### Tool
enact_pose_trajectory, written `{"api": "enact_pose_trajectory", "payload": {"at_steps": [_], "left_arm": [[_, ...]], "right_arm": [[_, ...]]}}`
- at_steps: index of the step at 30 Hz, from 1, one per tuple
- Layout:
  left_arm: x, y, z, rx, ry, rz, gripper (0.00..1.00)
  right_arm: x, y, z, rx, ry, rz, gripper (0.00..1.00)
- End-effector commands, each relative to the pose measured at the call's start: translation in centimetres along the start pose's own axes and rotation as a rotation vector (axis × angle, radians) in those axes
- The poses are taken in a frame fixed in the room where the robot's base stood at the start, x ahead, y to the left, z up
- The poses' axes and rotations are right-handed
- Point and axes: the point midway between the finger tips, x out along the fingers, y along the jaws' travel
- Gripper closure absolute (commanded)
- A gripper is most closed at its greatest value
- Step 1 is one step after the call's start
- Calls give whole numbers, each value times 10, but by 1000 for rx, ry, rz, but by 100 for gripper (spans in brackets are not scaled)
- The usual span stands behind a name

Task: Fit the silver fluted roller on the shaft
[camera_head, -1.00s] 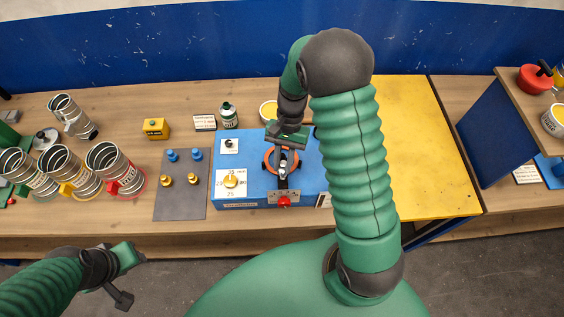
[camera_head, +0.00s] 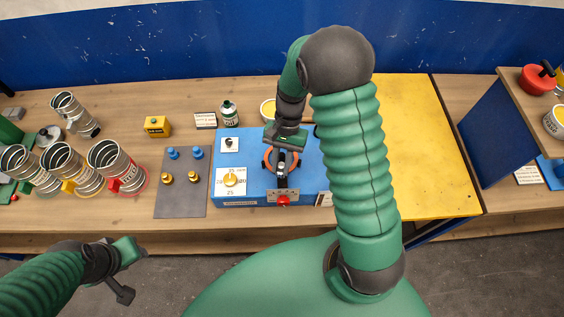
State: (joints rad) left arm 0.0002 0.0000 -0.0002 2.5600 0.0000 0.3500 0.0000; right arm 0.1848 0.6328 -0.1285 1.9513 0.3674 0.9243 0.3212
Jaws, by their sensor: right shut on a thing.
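My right gripper (camera_head: 284,148) reaches down over the blue machine (camera_head: 310,172), at the orange ring (camera_head: 268,161) on its top. It is shut on a small piece, taken to be the silver fluted roller, which the fingers almost fully hide. The shaft is hidden under the gripper, so I cannot tell whether the roller is around it or above it. My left gripper (camera_head: 130,272) hangs open and empty in front of the table edge, at the lower left.
A grey mat (camera_head: 182,200) left of the machine holds two blue and two gold rollers. The machine carries a dial (camera_head: 231,180) and a red knob (camera_head: 283,201). Silver spiral ducts (camera_head: 110,160) stand at the left. A yellow board (camera_head: 415,150) at the right is clear.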

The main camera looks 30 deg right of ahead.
Motion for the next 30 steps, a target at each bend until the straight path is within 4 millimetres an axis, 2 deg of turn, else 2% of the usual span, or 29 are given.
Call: {"api": "enact_pose_trajectory", "payload": {"at_steps": [15,30], "left_arm": [[-2,0,0,0,0,0,64],[2,0,1,0,0,0,64]], "right_arm": [[2,-6,6,0,2,1,100],[10,-1,-3,2,2,2,100]]}}
